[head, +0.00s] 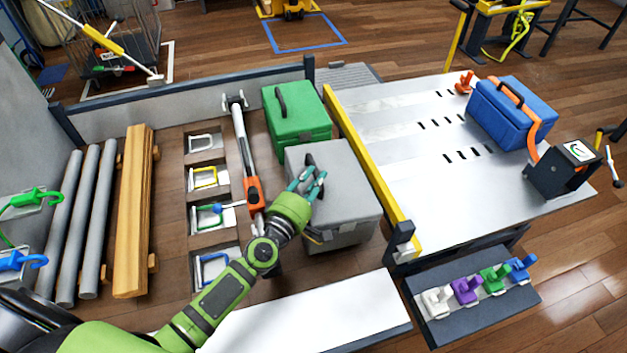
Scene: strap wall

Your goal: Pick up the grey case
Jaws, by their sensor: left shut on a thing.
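The grey case (345,195) stands on the wooden deck, just in front of the green case (296,117) and left of the yellow rail. My left gripper (314,180) is over the left part of its top, at the dark handle (311,160). The fingers are shut on the handle, and they partly hide it. I cannot tell whether the case is lifted off the deck. My right gripper is not in view.
A yellow rail (370,165) runs close along the grey case's right side. An orange and grey bar tool (245,155) lies to its left. A blue case (507,112) with an orange strap stands on the slotted white panel (440,190). Coloured clips (465,290) sit at the front right.

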